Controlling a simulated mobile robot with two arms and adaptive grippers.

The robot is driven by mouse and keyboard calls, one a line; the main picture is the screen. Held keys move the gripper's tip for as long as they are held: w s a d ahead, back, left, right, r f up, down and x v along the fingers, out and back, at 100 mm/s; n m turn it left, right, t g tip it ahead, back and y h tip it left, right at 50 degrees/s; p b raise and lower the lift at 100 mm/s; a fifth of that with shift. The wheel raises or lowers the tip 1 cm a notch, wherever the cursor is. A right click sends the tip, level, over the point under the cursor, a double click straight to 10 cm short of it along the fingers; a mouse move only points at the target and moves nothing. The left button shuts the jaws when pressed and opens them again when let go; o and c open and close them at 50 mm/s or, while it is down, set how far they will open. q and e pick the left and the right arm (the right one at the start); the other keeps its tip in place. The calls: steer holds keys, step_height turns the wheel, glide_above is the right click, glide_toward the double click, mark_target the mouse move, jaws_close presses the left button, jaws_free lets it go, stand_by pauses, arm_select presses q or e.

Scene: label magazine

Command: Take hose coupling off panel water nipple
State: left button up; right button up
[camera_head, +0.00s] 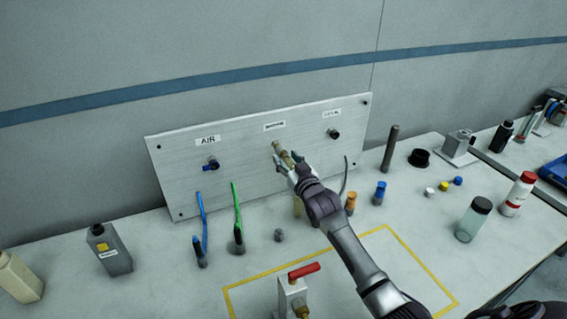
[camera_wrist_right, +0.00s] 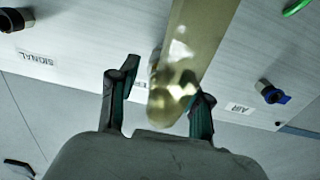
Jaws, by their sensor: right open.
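The brass hose coupling (camera_head: 281,151) sits at the middle port of the upright metal panel (camera_head: 240,158), below a small label too blurred to read in the head view. My right gripper (camera_head: 286,163) reaches up to it from the front right and hides its lower part. In the right wrist view, the fingers of this gripper (camera_wrist_right: 160,95) stand apart. The brass coupling (camera_wrist_right: 190,55) runs between them, close to the right-hand finger; I cannot tell if they touch. The water nipple itself is hidden. My left gripper is not in view.
The AIR port (camera_head: 211,164) is on the left and a dark port (camera_head: 334,134) on the right. Blue (camera_head: 202,215) and green (camera_head: 238,212) hoses stand before the panel. A red-handled valve (camera_head: 292,290) is in the yellow outline. Bottles (camera_head: 473,219) stand at right.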

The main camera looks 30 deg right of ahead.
mark_target(292, 166)
steer(key=shift+w+f+b, duration=0.1)
steer(key=shift+w+b, duration=0.3)
steer(key=shift+w, duration=0.65)
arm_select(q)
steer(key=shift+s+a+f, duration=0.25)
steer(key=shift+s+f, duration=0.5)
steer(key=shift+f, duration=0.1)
arm_select(e)
steer(key=shift+w, duration=0.45)
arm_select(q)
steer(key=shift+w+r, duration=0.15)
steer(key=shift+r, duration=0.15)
arm_select(e)
steer(key=shift+r, duration=0.2)
jaws_close()
steer(key=shift+s+p, duration=0.45)
steer(key=shift+p, duration=0.15)
steer(key=shift+s+p, duration=0.8)
steer(key=shift+s, duration=0.25)
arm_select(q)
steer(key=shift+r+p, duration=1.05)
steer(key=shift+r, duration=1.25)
arm_select(e)
steer(key=shift+s+a, duration=0.15)
steer(key=shift+s, duration=1.4)
